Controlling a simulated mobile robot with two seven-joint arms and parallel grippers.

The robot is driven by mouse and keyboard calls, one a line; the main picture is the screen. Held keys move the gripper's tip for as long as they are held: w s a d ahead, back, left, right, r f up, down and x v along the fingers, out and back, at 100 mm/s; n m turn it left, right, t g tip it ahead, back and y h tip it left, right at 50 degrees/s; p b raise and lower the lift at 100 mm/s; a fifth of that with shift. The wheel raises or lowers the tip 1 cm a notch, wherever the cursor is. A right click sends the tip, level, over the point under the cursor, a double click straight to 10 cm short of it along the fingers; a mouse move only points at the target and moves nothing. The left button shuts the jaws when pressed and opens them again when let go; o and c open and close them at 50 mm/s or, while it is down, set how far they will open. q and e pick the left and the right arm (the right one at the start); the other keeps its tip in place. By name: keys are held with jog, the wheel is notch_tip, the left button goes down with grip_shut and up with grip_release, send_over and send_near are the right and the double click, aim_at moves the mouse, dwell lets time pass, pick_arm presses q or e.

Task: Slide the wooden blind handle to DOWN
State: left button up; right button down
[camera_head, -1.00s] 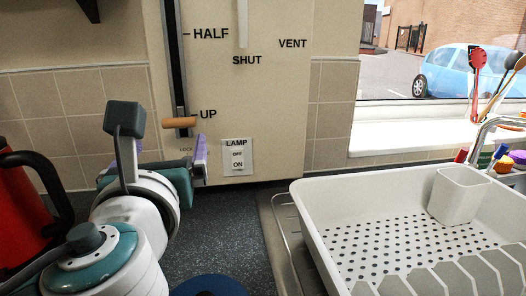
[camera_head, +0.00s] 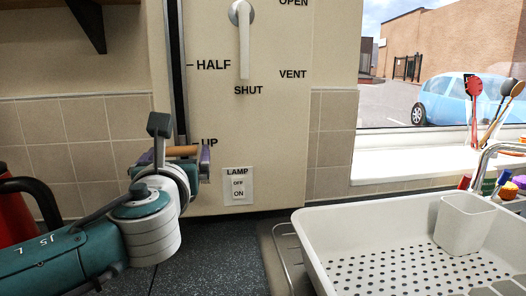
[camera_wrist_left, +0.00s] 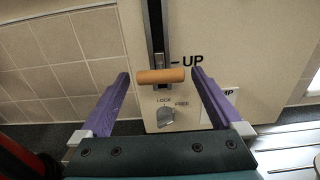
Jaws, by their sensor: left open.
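The wooden blind handle (camera_head: 184,150) is a short horizontal bar on the dark vertical track (camera_head: 178,80), beside the UP label. In the left wrist view the handle (camera_wrist_left: 161,76) lies between the two purple fingertips of my left gripper (camera_wrist_left: 160,73), with a gap on each side. The left gripper (camera_head: 180,157) is open. In the head view its wrist hides part of the handle and the track's lower end. The HALF mark (camera_head: 212,65) is higher on the track. No DOWN label is in view. My right gripper is not in view.
A lock knob (camera_wrist_left: 166,114) sits below the handle, between LOCK and FREE. A lamp switch (camera_head: 238,187) and a white lever (camera_head: 243,40) are on the same panel. A white dish rack (camera_head: 400,215) stands at right. A red kettle (camera_head: 18,215) is at far left.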

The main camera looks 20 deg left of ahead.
pick_arm(q)
jog(key=shift+c, duration=0.4)
grip_shut()
dwell(0.4)
